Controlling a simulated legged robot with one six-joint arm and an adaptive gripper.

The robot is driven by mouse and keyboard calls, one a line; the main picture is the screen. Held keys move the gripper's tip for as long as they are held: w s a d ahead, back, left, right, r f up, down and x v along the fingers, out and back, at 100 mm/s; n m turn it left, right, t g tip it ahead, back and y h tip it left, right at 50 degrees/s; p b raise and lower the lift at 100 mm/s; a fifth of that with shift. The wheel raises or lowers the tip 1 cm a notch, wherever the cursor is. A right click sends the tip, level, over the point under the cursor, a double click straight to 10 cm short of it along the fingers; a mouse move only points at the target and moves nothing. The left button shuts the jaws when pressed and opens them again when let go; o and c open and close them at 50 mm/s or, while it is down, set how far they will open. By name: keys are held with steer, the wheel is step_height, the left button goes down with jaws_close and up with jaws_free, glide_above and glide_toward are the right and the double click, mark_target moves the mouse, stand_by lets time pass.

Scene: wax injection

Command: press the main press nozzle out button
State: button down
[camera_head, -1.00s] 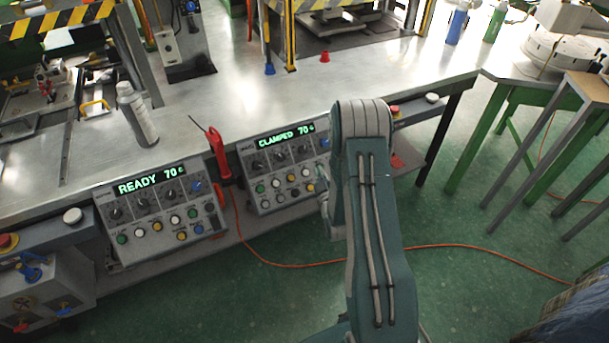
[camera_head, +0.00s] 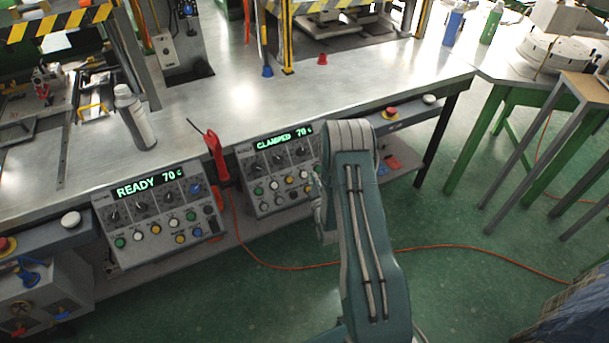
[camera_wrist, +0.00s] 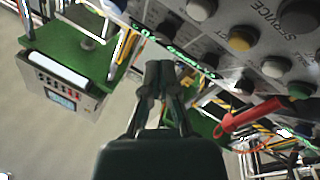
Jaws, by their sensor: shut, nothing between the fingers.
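Two grey control panels hang on the bench front. The left panel (camera_head: 150,219) reads READY 70. The right panel (camera_head: 258,178) reads CLAMPED 70 and has knobs above rows of coloured buttons. My gripper (camera_wrist: 160,78) is shut and empty, with its fingertips close to a panel's edge in the wrist view. Beside them are a yellow button (camera_wrist: 240,40), a white button (camera_wrist: 275,67) and a green button (camera_wrist: 300,90). The label SERVICE is readable; I cannot read a nozzle label. In the head view my gripper (camera_head: 318,190) is at the right panel's right side, mostly hidden by my arm.
A red-handled tool (camera_head: 215,155) hangs between the panels and also shows in the wrist view (camera_wrist: 250,115). A red emergency button (camera_head: 390,113) sits on the bench edge to the right. An orange cable (camera_head: 440,247) crosses the otherwise open green floor.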

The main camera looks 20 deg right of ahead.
mark_target(304, 166)
steer(key=shift+w+f, duration=1.35)
steer(key=shift+w, duration=0.25)
steer(key=shift+w+a+f, duration=0.1)
steer(key=shift+w+f, duration=0.1)
steer(key=shift+w, duration=0.1)
steer(key=shift+w+f, duration=0.25)
steer(key=shift+w, duration=0.05)
stand_by(1.0)
steer(key=shift+s+r, duration=0.55)
steer(key=shift+s, duration=0.1)
stand_by(0.3)
steer(key=shift+s+r, duration=1.6)
steer(key=shift+s, duration=0.3)
